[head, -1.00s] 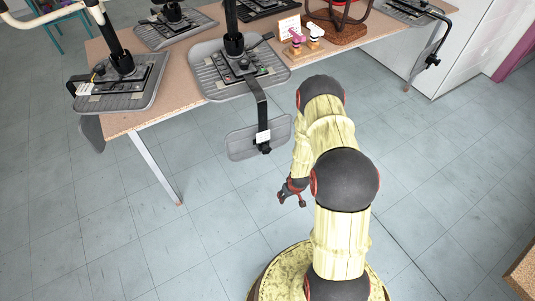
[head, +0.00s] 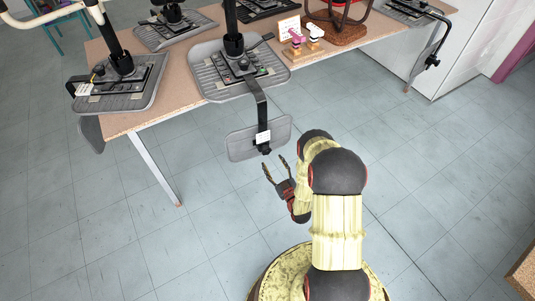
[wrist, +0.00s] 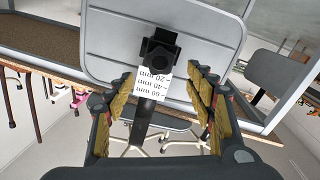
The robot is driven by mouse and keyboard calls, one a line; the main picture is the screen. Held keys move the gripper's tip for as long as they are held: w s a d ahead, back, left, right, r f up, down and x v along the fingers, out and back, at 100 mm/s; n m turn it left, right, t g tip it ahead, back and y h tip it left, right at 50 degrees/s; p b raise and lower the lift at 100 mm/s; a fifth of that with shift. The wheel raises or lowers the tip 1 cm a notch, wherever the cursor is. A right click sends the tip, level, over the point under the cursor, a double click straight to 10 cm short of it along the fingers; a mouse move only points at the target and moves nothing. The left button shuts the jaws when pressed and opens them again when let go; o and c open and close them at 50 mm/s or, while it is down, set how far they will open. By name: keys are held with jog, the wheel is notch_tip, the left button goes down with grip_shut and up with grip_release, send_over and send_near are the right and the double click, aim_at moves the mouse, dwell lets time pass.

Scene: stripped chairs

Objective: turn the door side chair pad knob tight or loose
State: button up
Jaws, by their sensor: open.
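In the head view a grey chair pad (head: 243,140) hangs off the table's front edge on a black bar, with a small black knob (head: 266,151) at the bar's lower end. My gripper (head: 274,164) is open and empty just below it. In the wrist view the black knob (wrist: 163,54) stands between and beyond my open fingers (wrist: 162,80), against the grey pad (wrist: 208,28). A white scale label (wrist: 148,83) marked 20, 40 and 60 mm lies beside it. My fingers are apart from the knob. No door shows to tell which chair is door side.
The wooden table (head: 180,90) carries several upturned stripped chairs. Another pad arm with a black knob (head: 432,61) hangs at the right end, and another pad (head: 92,133) hangs at the left. A table leg (head: 156,170) stands left of the pad.

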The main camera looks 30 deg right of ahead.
aim_at(267, 152)
jog(key=w, duration=0.2)
jog(key=w+b, duration=0.1)
jog(key=w, duration=0.1)
jog(key=w+b, duration=0.1)
jog(key=w, duration=0.2)
jog(key=shift+w+d, duration=0.1)
jog(key=shift+d, duration=0.2)
jog(key=shift+c, duration=0.6)
jog(key=c, duration=1)
jog(key=shift+c, duration=0.2)
